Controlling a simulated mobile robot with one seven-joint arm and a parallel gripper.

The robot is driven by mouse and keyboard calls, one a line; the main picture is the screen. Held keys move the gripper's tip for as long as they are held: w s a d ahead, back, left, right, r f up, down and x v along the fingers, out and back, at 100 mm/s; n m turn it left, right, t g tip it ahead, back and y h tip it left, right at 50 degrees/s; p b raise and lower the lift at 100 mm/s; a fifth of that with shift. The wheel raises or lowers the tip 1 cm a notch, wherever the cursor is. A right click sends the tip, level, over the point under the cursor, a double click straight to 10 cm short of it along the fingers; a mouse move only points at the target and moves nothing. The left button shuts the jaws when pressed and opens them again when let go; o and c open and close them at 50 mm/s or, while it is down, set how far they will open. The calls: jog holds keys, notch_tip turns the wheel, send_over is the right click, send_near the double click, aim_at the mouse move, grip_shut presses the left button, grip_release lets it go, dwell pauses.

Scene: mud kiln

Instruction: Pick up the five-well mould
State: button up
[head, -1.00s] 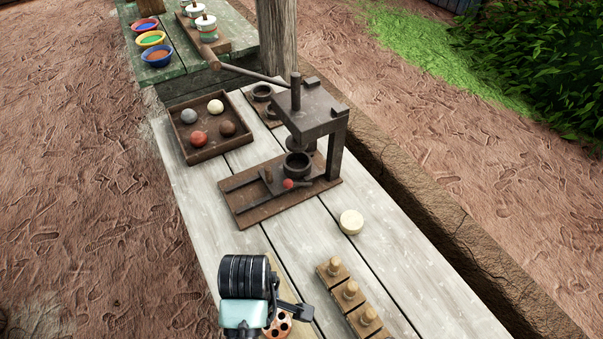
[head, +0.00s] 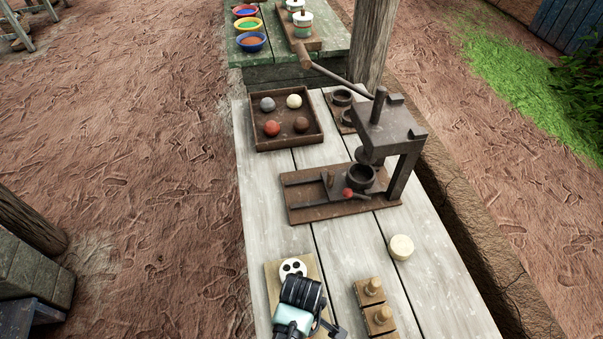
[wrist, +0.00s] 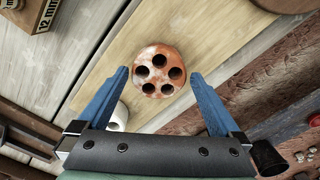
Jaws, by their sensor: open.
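The five-well mould (wrist: 158,71) is a round, mottled red-and-white disc with five dark holes in its top. In the wrist view it sits on a pale wooden board (wrist: 185,30). My gripper (wrist: 158,75) is open, with one blue finger to each side of the mould and a gap visible beside each. I cannot tell how far above the board the fingertips are. In the head view the wrist hides this mould. A white disc with holes (head: 293,267) shows just beyond my wrist there, and a white round piece (wrist: 118,117) shows beside the left finger in the wrist view.
Wooden blocks with knobs (head: 375,291) stand right of my wrist. A pale round piece (head: 401,247) lies farther right. The dark press (head: 385,130) with its long lever and a tray of balls (head: 286,145) stand beyond. Bare planks (head: 270,215) lie between.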

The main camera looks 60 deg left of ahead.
jog(key=shift+w+f, duration=0.1)
jog(key=shift+f, duration=1.2)
jog(key=shift+c, duration=0.2)
jog(key=c, duration=1.3)
jog(key=shift+c, duration=0.2)
jog(key=shift+r, duration=0.15)
notch_tip(320, 180, up, 10)
jog(key=shift+f, duration=0.1)
jog(key=w+d+r+m+b, duration=0.1)
jog(key=w+d+r+m, duration=0.1)
jog(key=w+d+m, duration=0.4)
jog(key=w+d+r+m+b, duration=0.1)
jog(key=w+d+r+m, duration=0.2)
jog(key=d+m, duration=0.9)
jog(key=w+m, duration=0.3)
jog(key=shift+w, duration=0.15)
